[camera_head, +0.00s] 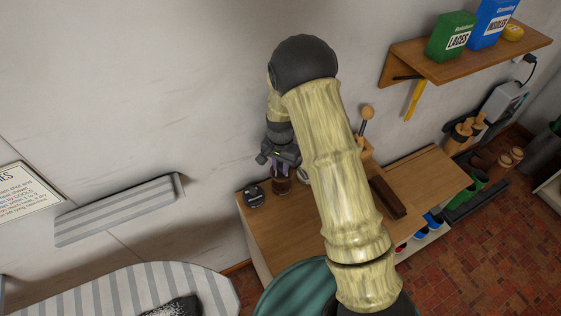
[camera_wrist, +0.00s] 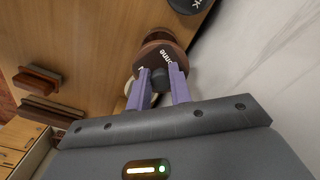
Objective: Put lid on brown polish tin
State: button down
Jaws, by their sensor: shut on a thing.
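My gripper (camera_wrist: 160,72) has purple fingers shut on the dark knob of a brown lid (camera_wrist: 152,54) with partly hidden white lettering. The brown polish tin (camera_wrist: 158,33) shows just beyond the lid in the wrist view, mostly covered by it. The lid looks tilted across the tin's near side, and I cannot tell whether they touch. In the head view my gripper (camera_head: 280,160) is low over the bench, with the brown tin (camera_head: 281,186) right beneath its fingers. The lid is hard to make out there.
A black-lidded tin (camera_head: 254,196) stands on the wooden bench (camera_head: 268,228) left of the brown tin; its lid edge shows in the wrist view (camera_wrist: 188,4). A brown block (camera_head: 388,197) lies to the right. The pale wall (camera_head: 150,90) is close behind.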

aim_at(281, 172)
dwell(0.3)
jog(key=shift+f+b, duration=2.25)
jog(key=shift+f, duration=0.95)
jog(key=shift+f, duration=0.15)
dwell(0.4)
jog(key=shift+s, duration=0.1)
jog(key=c, duration=0.7)
grip_release()
jog(key=shift+r+p, duration=2.75)
jog(key=shift+r, duration=0.8)
